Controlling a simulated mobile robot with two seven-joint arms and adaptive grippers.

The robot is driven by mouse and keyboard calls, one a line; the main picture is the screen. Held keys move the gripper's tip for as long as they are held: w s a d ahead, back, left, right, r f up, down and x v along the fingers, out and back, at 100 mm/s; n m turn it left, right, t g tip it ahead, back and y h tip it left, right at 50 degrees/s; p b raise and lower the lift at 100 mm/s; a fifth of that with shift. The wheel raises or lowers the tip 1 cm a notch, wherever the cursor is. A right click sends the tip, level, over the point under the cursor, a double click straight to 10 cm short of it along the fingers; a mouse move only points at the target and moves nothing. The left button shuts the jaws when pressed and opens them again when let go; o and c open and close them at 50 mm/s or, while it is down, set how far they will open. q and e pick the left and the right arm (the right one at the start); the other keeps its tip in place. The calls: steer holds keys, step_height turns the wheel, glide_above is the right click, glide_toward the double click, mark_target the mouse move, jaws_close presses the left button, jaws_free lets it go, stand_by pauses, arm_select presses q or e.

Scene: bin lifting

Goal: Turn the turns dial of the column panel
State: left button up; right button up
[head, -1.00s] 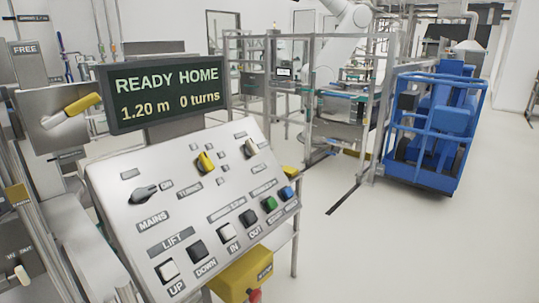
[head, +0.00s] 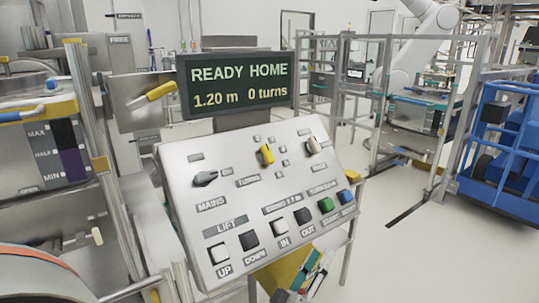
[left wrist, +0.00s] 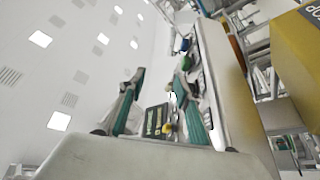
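The column panel (head: 228,204) is a sloped light-grey plate under a display (head: 236,82) reading "READY HOME, 1.20 m, 0 turns". The turns dial (head: 266,154) is a yellow knob in the panel's upper middle, above a "TURNS" label. My left gripper (head: 315,272) is at the panel's lower edge, below the buttons and apart from the dial. In the left wrist view, its teal-padded fingers (left wrist: 160,95) stand apart with nothing between them. A small yellow knob (left wrist: 168,128) and the display (left wrist: 155,120) show beyond them. My right gripper is not in view.
A dark mains knob (head: 205,178) and a pale knob (head: 314,146) flank the dial. Push buttons, including a green one (head: 325,205) and a blue one (head: 345,197), line the lower panel. A yellow box (head: 275,272) hangs underneath. A blue cage (head: 500,150) stands right.

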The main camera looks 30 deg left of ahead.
arm_select(q)
steer(key=w+a+r+n+t+y, duration=0.2)
steer(key=w+a+r+n+y, duration=0.1)
steer(key=r+n+y, duration=0.3)
steer(key=n+g+y+b, duration=0.3)
steer(key=n+g+y, duration=1.15)
steer(key=n, duration=2.15)
glide_toward(268, 150)
step_height(268, 150, up, 3)
steer(key=w+a+g+h, duration=0.2)
steer(key=g+h, duration=0.1)
steer(key=p+x, duration=0.1)
steer(key=x, duration=0.4)
steer(key=shift+a+r, duration=0.1)
steer(key=shift+a, duration=0.3)
steer(key=shift+x, duration=0.8)
steer(key=shift+m, duration=0.3)
jaws_close()
